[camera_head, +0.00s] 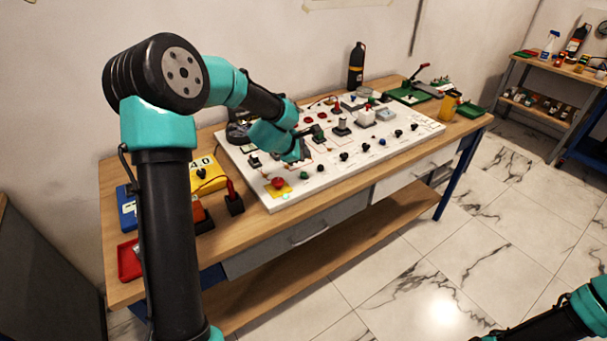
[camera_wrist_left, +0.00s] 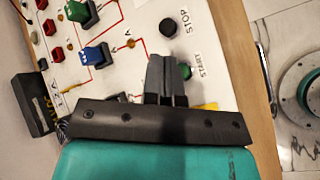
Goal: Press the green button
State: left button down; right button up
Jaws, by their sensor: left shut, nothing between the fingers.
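The green button (camera_wrist_left: 184,71) sits on the white panel beside the START label in the left wrist view. It is partly covered by my left gripper (camera_wrist_left: 167,60), whose fingers are together and empty. The fingertips lie just beside the button in the picture; I cannot tell whether they touch it or hover above. In the head view my left gripper (camera_head: 299,156) is low over the front left part of the panel, its fingers mostly hidden by the teal hand. I cannot single out the green button for sure there. My right gripper is out of view.
A black STOP button (camera_wrist_left: 168,27) is close to the green one. A red button on a yellow plate (camera_head: 278,185) is at the panel's front left corner. Switches and wired parts crowd the panel (camera_head: 350,172). A black bottle (camera_head: 357,66) stands behind it.

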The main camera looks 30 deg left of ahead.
aim_at(304, 175)
pick_arm(q)
jog(key=shift+f, duration=2.35)
jog(key=shift+f, duration=0.1)
jog(key=shift+f, duration=0.3)
jog(key=shift+f, duration=0.55)
dwell(1.0)
jog(key=shift+r, duration=0.95)
jog(key=shift+r, duration=2.5)
